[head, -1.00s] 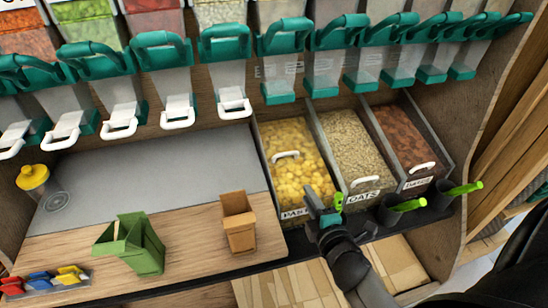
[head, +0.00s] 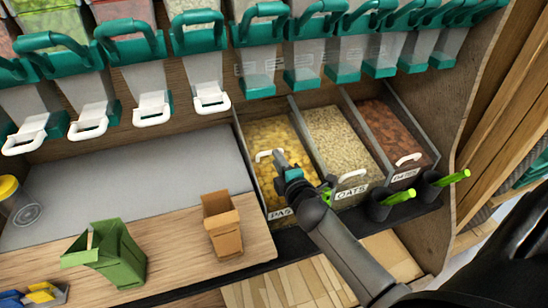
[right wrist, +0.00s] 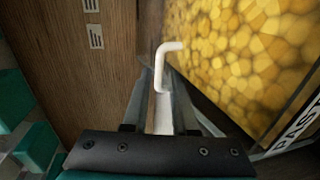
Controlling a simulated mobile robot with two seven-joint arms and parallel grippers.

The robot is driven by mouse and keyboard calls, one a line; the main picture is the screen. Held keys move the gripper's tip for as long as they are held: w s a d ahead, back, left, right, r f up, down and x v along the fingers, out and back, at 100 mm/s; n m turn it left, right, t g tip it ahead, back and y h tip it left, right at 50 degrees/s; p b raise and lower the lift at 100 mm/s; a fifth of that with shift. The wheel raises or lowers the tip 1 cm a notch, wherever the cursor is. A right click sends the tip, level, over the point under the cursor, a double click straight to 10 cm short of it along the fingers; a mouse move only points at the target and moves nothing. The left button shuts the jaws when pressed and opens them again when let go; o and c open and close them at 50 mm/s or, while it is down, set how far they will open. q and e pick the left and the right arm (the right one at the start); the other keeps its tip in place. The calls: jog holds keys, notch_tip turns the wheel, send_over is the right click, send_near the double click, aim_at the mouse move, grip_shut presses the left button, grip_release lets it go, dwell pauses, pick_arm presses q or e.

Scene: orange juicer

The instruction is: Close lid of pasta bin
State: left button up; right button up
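The pasta bin (head: 276,213) is the leftmost of three bins and is full of yellow pasta. Its white lid handle (head: 264,154) sits farther back in the picture than the handles of the other two bins, so its clear lid appears raised. My right gripper (head: 279,160) is at this handle. The pasta (right wrist: 240,50) lies to the right there. The lid's clear panel is hard to make out. My left gripper is not in view.
The oats bin (head: 350,192) and dates bin (head: 404,174) stand to the right. Green-handled scoops (head: 398,197) sit in dark holders before them. Teal-handled dispensers (head: 262,72) hang above. A brown carton (head: 223,232) and a green carton (head: 110,255) stand on the wooden counter.

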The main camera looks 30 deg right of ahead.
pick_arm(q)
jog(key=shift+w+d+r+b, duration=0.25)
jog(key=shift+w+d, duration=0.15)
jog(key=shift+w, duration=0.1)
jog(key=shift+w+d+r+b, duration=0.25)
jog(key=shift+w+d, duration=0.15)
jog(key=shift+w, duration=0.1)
pick_arm(e)
jog(key=shift+x, duration=1.8)
grip_shut()
